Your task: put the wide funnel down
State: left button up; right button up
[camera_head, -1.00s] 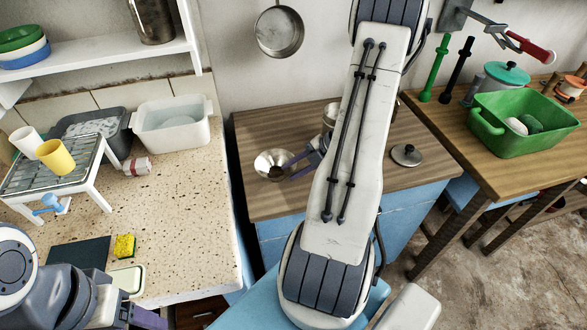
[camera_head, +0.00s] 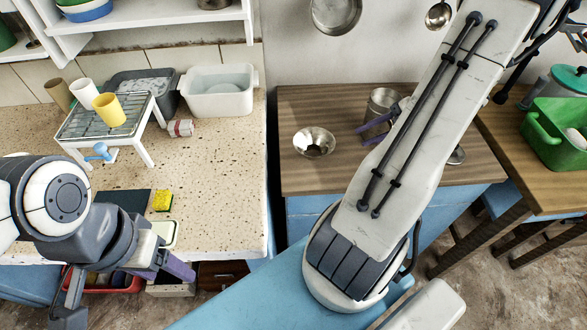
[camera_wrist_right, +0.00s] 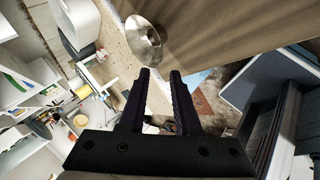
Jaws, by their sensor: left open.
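The wide funnel (camera_head: 314,142) is a shiny metal cone resting on the wooden cabinet top (camera_head: 300,180), left of my right gripper (camera_head: 374,127). It also shows beyond the fingertips in the right wrist view (camera_wrist_right: 141,42). My right gripper's purple fingers are apart with nothing between them, clear of the funnel; the wrist view shows the gap between the fingertips (camera_wrist_right: 160,73). My right forearm covers part of the cabinet top. My left gripper (camera_head: 176,268) is open and empty at the front edge of the speckled counter; its fingers are partly hidden by its wrist.
A metal pot (camera_head: 383,103) stands behind my right gripper. The speckled counter (camera_head: 215,190) at left carries a rack with cups, basins and a yellow sponge (camera_head: 162,201). A green tub (camera_head: 560,135) sits on the right table.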

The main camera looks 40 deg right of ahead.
jog(key=w+a+r+m+t+h, duration=0.1)
jog(key=w+a+r+h, duration=0.15)
jog(key=w, duration=0.95)
jog(key=w+a+r+m+t+h, duration=0.1)
jog(key=w+a+r+m+h, duration=0.45)
jog(key=w+a, duration=0.6)
jog(key=s+a+m+g+y, duration=0.3)
jog(key=s+a+m+g, duration=0.25)
jog(key=s+a, duration=1.45)
jog(key=s+a+m+g, duration=0.1)
jog(key=s+a+g, duration=0.2)
jog(key=s+a, duration=0.4)
jog(key=s, duration=0.3)
jog(key=shift+s+f+y, duration=0.25)
jog(key=shift+f+y, duration=0.05)
jog(key=shift+y, duration=0.1)
jog(key=shift+a+g, duration=0.1)
jog(key=shift+g, duration=0.15)
